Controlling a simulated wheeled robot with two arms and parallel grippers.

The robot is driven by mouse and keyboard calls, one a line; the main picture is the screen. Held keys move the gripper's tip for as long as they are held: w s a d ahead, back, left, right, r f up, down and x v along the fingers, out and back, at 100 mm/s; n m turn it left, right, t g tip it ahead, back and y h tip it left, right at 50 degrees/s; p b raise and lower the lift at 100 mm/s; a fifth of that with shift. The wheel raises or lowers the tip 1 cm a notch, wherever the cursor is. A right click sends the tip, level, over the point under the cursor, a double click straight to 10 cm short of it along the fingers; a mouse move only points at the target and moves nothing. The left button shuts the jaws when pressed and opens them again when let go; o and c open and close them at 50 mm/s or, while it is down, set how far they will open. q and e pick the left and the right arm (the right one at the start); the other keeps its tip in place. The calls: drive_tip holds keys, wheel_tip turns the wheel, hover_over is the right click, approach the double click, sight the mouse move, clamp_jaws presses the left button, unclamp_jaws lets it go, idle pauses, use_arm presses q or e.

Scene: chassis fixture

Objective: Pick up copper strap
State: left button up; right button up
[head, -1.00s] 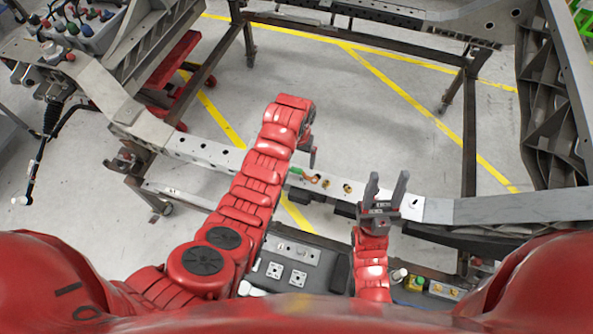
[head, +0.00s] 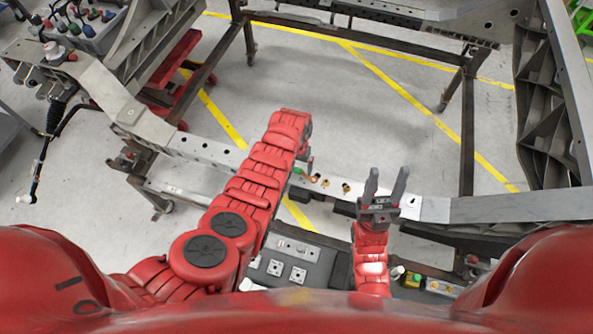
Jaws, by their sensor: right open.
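A small copper-coloured piece (head: 314,180), likely the copper strap, lies on the grey chassis rail (head: 205,148) just right of my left arm's end. A green bit shows beside it. My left gripper (head: 303,160) is over the rail near this piece, mostly hidden behind its own red wrist, so its jaws cannot be made out. My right gripper (head: 384,182) is open and empty, its two grey fingers pointing up in the picture, in front of the rail and to the right of the copper piece.
Brass-coloured fittings (head: 346,187) sit on the rail between the grippers. A grey tray (head: 325,265) with metal plates lies below the rail. A yellow-green part (head: 412,279) stands right of my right wrist. Open floor with yellow lines lies beyond the rail.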

use_arm(q)
drive_tip(key=shift+s, duration=0.15)
drive_tip(key=c, duration=1.4)
clamp_jaws()
